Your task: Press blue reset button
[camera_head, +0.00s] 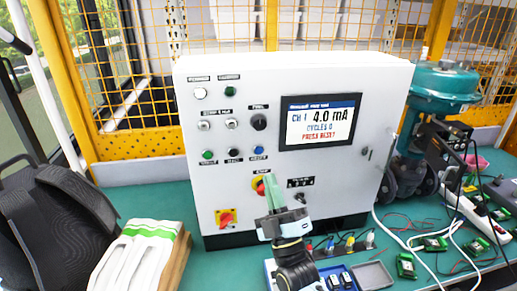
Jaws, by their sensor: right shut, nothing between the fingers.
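The blue reset button (258,150) is a small round button on the white control box (240,240), at the right end of the lower button row. It is uncovered. The screen (319,122) reads 4.0 mA, with a red line that seems to say press reset. My right gripper (271,182) is shut and empty, with pale green fingers pointing up. I cannot tell how far the tips are from the panel. My left gripper is not in view.
A green button (207,155) and a black one (234,153) are left of the blue one. A red-yellow switch (226,217) sits lower. A teal valve actuator (445,82) stands right, with cables and small boards. White-green items (140,250) and a black object (45,225) are left.

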